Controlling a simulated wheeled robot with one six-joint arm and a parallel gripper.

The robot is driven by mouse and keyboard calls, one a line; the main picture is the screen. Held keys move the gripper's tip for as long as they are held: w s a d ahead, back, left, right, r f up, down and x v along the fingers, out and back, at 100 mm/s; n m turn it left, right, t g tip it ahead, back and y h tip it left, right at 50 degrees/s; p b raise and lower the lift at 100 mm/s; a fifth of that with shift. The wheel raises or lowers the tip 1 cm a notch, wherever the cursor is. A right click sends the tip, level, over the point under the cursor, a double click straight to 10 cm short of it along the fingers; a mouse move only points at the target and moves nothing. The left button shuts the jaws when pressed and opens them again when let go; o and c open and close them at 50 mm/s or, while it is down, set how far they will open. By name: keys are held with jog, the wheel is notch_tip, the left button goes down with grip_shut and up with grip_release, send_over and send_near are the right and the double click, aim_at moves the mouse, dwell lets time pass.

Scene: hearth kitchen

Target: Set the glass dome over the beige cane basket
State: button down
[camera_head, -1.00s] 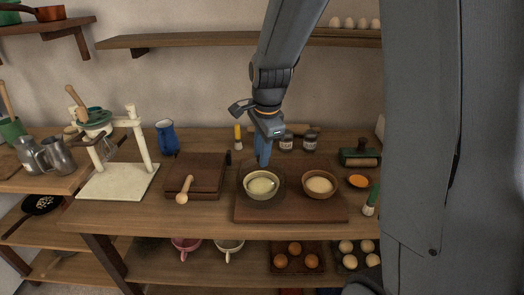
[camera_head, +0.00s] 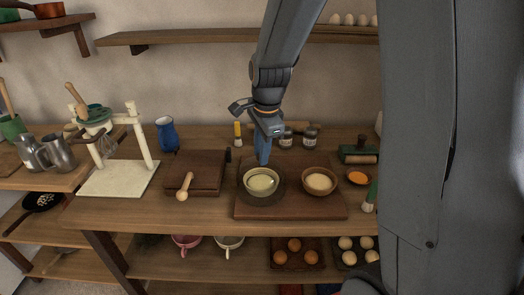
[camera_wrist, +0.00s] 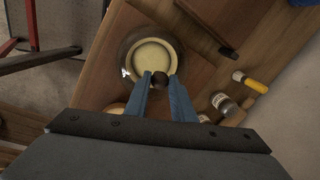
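The glass dome (camera_wrist: 124,58) is see-through, with a dark round knob (camera_wrist: 159,80) on top. My gripper (camera_wrist: 159,77) has its two blue fingers on either side of the knob and looks shut on it. In the head view my gripper (camera_head: 262,162) points down over the dome (camera_head: 281,194), which shows as a faint dark ring. The beige basket (camera_head: 261,190), round with pale contents, shows through the glass, inside the ring. It also shows in the wrist view (camera_wrist: 153,57), roughly centred under the dome. Whether the dome's rim touches the board cannot be told.
A brown bowl (camera_head: 319,190) stands close on the right, on the same wooden board (camera_head: 290,211). Jars (camera_head: 309,138) and a yellow-handled brush (camera_head: 238,136) stand behind. A dark wooden board with a spoon (camera_head: 183,194) lies left. An orange dish (camera_head: 358,178) is right.

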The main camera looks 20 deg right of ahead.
jog(key=c, duration=1.4)
grip_release()
jog(key=shift+c, duration=0.2)
notch_tip(320, 180, up, 8)
jog(key=s+b, duration=0.2)
jog(key=s+f+n+g, duration=0.1)
jog(key=s+f+n, duration=1)
jog(key=s+n, duration=0.3)
jog(key=n, duration=0.2)
jog(key=shift+s+n, duration=0.4)
